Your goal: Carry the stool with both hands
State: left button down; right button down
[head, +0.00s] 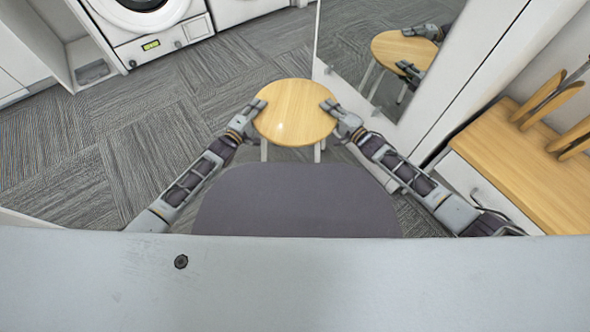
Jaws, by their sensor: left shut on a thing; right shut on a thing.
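The stool (294,112) has a round light-wood seat and pale legs, and it is in the middle of the head view, in front of my base. Its seat faces up and looks about level. My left gripper (257,108) is shut on the left edge of the seat. My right gripper (331,107) is shut on the right edge of the seat. Two legs show below the near edge of the seat; the rest are hidden under it. I cannot tell whether the feet touch the floor.
A mirror (370,62) close on the right reflects the stool and my grippers. A wooden-topped cabinet (530,165) with wooden racks stands at the right. A white washing machine (150,30) and an open white cabinet (88,62) are at the back left. Grey carpet (120,140) is clear on the left.

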pick_arm(q)
jog(key=shift+w+f+b, duration=0.1)
jog(key=shift+f+b, duration=0.25)
jog(key=shift+b, duration=0.2)
pick_arm(e)
jog(key=shift+w+f, duration=0.1)
jog(key=shift+f, duration=0.25)
pick_arm(q)
jog(key=c, duration=1.8)
grip_release()
jog(key=shift+f, duration=0.25)
pick_arm(e)
jog(key=c, duration=1.8)
grip_release()
jog(key=shift+d+f, duration=0.1)
jog(key=shift+f, duration=0.15)
pick_arm(q)
jog(key=o, duration=0.5)
pick_arm(e)
jog(key=o, duration=0.5)
pick_arm(q)
jog(key=shift+s, duration=0.2)
pick_arm(e)
jog(key=shift+r, duration=0.1)
pick_arm(q)
jog(key=shift+v, duration=5.95)
pick_arm(e)
jog(key=shift+s, duration=0.2)
jog(key=shift+v, duration=5.85)
